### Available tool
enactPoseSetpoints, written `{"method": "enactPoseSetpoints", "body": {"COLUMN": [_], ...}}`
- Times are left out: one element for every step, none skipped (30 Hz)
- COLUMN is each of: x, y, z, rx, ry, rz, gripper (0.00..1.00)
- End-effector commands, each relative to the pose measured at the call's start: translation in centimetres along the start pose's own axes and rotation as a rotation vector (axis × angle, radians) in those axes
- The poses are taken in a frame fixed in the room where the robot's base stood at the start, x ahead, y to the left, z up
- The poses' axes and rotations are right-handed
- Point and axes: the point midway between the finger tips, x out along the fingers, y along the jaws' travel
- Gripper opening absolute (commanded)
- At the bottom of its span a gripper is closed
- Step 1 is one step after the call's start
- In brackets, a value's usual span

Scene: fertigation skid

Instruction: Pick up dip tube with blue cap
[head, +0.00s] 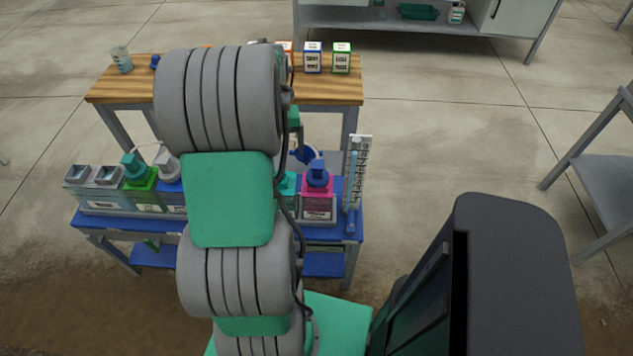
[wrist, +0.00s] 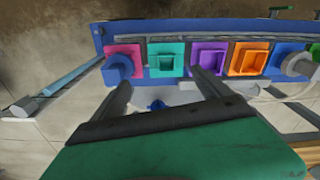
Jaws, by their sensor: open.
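The dip tube with the blue cap (head: 318,174) stands in the magenta-topped tank (head: 319,205) near the right end of the blue skid; its tube is hidden inside. In the wrist view the blue cap (wrist: 118,69) sits over the magenta collar (wrist: 131,51), at the left. My gripper (wrist: 160,79) is open with nothing visible between its fingers. Its left fingertip appears close to the blue cap in the picture; I cannot tell the true gap. In the head view my arm hides my gripper.
Open teal (wrist: 165,58), purple (wrist: 208,57) and orange (wrist: 248,57) tank tops stand in a row. A grey cap (wrist: 297,65) stands farther right. A clear blue sight tube (head: 352,185) is right of the magenta tank. A wooden bench (head: 323,92) with small boxes stands behind.

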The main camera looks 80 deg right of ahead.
Motion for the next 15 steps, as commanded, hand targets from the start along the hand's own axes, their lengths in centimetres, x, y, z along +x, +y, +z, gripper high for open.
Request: {"method": "enactPoseSetpoints", "body": {"x": [1.9,2.5,3.2,3.6,3.9,4.3,4.6,5.0,5.6,5.9,6.3,6.9,7.3,7.7,8.4], "y": [3.9,5.7,7.5,8.6,9.3,9.9,10.2,10.3,10.3,10.2,10.2,10.2,10.2,10.1,10.1], "z": [-0.1,-0.1,0.0,0.1,0.2,0.2,0.3,0.4,0.4,0.4,0.4,0.4,0.4,0.4,0.3], "rx": [0.080,0.114,0.149,0.169,0.183,0.195,0.200,0.202,0.202,0.201,0.200,0.200,0.200,0.200,0.200], "ry": [-0.019,-0.025,-0.032,-0.036,-0.040,-0.042,-0.044,-0.045,-0.045,-0.045,-0.045,-0.044,-0.045,-0.045,-0.045], "rz": [0.000,0.000,0.000,-0.001,-0.001,-0.001,-0.002,-0.002,-0.002,-0.002,-0.002,-0.002,-0.002,-0.002,-0.002], "gripper": [0.87,0.87,0.87,0.87,0.87,0.87,0.87,0.87,0.87,0.87,0.87,0.87,0.87,0.87,0.87]}}
